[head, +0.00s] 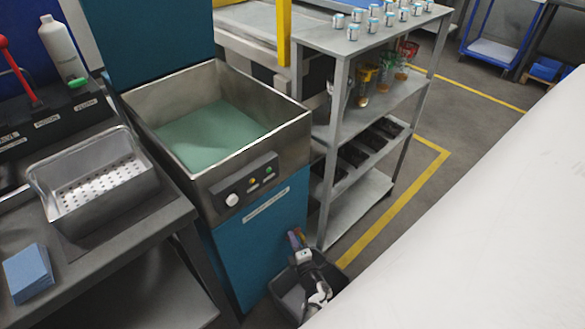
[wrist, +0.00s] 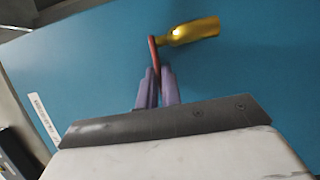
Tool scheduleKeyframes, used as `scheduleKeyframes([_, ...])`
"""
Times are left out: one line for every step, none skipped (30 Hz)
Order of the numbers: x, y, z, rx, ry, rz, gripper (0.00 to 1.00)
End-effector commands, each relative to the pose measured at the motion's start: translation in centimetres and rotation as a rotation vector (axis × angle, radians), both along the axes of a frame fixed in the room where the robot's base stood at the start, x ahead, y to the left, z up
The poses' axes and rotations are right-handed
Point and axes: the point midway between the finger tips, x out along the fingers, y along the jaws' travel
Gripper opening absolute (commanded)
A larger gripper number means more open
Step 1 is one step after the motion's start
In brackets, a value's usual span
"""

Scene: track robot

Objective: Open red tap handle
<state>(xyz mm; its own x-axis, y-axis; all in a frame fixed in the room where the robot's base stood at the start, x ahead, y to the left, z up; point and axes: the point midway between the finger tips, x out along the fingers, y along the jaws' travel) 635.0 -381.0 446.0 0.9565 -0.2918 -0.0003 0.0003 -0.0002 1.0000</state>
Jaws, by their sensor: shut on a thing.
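The red tap handle (wrist: 153,49) shows in the wrist view as a thin red lever, beside a brass tap body (wrist: 192,31) on the blue panel. My gripper (wrist: 154,73) has its two purple fingers shut on the handle's lower end. In the head view my gripper (head: 296,238) is low at the front of the blue cabinet (head: 262,232), close to the panel. The tap is hard to make out there, as my gripper and the bin area crowd it.
A dark grey bin (head: 292,297) stands on the floor below my gripper. A steel basin (head: 160,97) with green liquid tops the cabinet. A grey shelf rack (head: 336,165) stands close on the right. A workbench (head: 110,232) with a perforated tray is at left.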

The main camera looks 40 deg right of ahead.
Motion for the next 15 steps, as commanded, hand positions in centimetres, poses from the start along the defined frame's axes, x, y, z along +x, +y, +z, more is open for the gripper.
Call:
scheduleKeyframes([0.0,-0.1,-0.1,-0.002,0.000,0.012,0.00])
scheduleKeyframes([-0.1,-0.2,-0.1,-0.002,-0.002,0.023,0.00])
scheduleKeyframes([-0.1,-0.2,-0.1,-0.003,0.000,0.039,0.00])
scheduleKeyframes([-0.2,-0.3,-0.1,-0.002,-0.001,0.053,0.00])
scheduleKeyframes([-0.3,-0.3,-0.1,-0.003,0.000,0.068,0.00])
scheduleKeyframes([-0.4,-0.4,-0.2,-0.003,0.000,0.091,0.00])
scheduleKeyframes([-0.5,-0.5,-0.2,-0.003,-0.001,0.111,0.00])
scheduleKeyframes([-0.5,-0.5,-0.2,-0.004,-0.002,0.133,0.00])
scheduleKeyframes([-0.7,-0.7,-0.3,-0.005,-0.002,0.163,0.00])
scheduleKeyframes([-0.8,-0.7,-0.4,-0.003,-0.001,0.187,0.00])
scheduleKeyframes([-0.9,-0.8,-0.4,-0.004,-0.001,0.212,0.00])
scheduleKeyframes([-1.0,-0.9,-0.5,-0.005,0.000,0.247,0.00])
scheduleKeyframes([-1.1,-1.0,-0.5,-0.003,-0.001,0.273,0.00])
scheduleKeyframes([-1.2,-1.1,-0.6,-0.005,-0.001,0.301,0.00])
scheduleKeyframes([-1.3,-1.2,-0.7,-0.004,-0.001,0.336,0.00])
